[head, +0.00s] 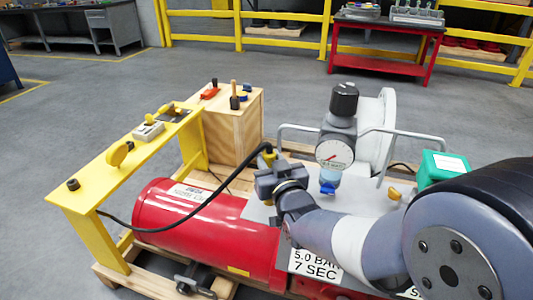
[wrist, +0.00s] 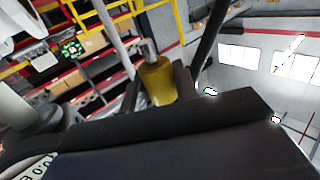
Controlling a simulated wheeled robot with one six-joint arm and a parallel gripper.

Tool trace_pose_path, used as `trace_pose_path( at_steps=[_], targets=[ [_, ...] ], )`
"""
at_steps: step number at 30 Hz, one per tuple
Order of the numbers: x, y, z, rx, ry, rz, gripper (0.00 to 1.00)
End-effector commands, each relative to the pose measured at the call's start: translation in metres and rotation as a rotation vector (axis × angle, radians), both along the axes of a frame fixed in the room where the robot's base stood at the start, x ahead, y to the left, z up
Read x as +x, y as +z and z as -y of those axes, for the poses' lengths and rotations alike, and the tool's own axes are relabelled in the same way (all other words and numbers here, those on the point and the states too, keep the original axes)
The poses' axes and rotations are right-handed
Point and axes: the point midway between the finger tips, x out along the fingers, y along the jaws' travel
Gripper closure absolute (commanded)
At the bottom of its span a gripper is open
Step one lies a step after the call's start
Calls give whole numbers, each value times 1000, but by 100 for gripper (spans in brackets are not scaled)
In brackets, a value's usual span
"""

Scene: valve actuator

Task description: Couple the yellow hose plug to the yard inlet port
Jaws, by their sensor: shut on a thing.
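My gripper (head: 277,176) is shut on the yellow hose plug (head: 269,154), above the skid and left of the gauge. In the wrist view the yellow plug (wrist: 157,82) is between the two dark fingers, with a grey metal tip sticking out of it. A black hose (head: 205,207) runs from the plug down to the left, over the red tank. The plug is apart from the regulator (head: 338,135) with its gauge and blue bowl. A small brass fitting (head: 394,193) shows right of the regulator. I cannot tell which part is the yard inlet port.
A red tank (head: 160,215) lies on the pallet under the hose. A yellow stand (head: 88,190) with switches and a wooden box (head: 232,130) stand left and behind. Grey handrails (head: 420,136) and a green box (head: 443,167) are to the right.

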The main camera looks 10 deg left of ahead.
Motion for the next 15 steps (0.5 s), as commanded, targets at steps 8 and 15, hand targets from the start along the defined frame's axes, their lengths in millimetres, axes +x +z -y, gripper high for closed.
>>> trace_pose_path(
  at_steps=[8,15],
  targets=[
    [0,0,0,1,0,2,98],
    [-1,-8,1,0,1,1,98]
  ],
)
